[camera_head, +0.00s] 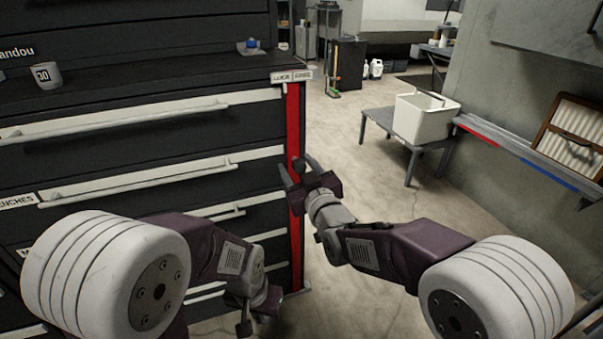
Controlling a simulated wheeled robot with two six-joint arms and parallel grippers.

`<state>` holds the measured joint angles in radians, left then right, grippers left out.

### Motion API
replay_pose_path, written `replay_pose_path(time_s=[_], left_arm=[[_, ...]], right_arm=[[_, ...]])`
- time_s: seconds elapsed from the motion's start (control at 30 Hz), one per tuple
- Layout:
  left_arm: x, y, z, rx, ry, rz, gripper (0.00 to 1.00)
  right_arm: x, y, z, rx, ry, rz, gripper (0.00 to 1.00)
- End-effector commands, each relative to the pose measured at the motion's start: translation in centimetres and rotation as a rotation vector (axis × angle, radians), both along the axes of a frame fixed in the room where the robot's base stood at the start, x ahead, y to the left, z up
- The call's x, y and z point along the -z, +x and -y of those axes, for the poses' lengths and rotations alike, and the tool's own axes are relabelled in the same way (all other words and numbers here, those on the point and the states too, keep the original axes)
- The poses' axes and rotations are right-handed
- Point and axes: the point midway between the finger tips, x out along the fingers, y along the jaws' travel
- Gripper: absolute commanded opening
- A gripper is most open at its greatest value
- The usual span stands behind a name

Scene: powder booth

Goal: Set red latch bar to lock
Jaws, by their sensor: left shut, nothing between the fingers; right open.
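The red latch bar (293,125) runs upright along the right front edge of the black tool cabinet. A small label plate (291,76) sits at its top; its lettering is too small to read surely. A dark round knob (299,165) shows at mid-height on the bar. My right gripper (297,184) is open, close in front of the bar at the knob's height and partly covering it. I cannot tell whether it touches. My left gripper (246,323) is shut and empty, low in front of the lower drawers, left of the bar.
The black cabinet (130,140) with long pale drawer handles fills the left; a mug (46,75) stands on it. Bare floor (345,130) lies right of it. A grey low table (378,118) bears a white bin (422,117). A wall ledge (530,160) runs at the right.

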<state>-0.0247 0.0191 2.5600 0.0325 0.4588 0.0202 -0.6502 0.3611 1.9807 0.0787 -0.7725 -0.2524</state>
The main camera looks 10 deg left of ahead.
Motion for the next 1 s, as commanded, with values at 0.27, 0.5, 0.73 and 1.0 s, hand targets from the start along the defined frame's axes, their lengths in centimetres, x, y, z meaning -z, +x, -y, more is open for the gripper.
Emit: replay_pose_path(time_s=[0.27, 0.5, 0.73, 1.0], left_arm=[[-1.7, 0.0, 0.0, 0.0, 0.0, 0.0, 0.0], [-1.6, 0.0, 0.0, 0.0, 0.0, 0.0, 0.0], [-1.6, 0.0, 0.0, 0.0, 0.0, 0.0, 0.0], [-1.7, 0.0, 0.0, 0.0, 0.0, 0.0, 0.0]], right_arm=[[-0.3, -4.1, 2.7, -0.002, -0.001, -0.002, 0.52], [0.0, -6.6, 4.3, -0.003, -0.001, -0.001, 0.52], [0.0, -6.8, 4.5, -0.003, 0.0, 0.0, 0.52], [-0.1, -6.3, 5.1, 0.013, 0.0, 0.0, 0.52]])
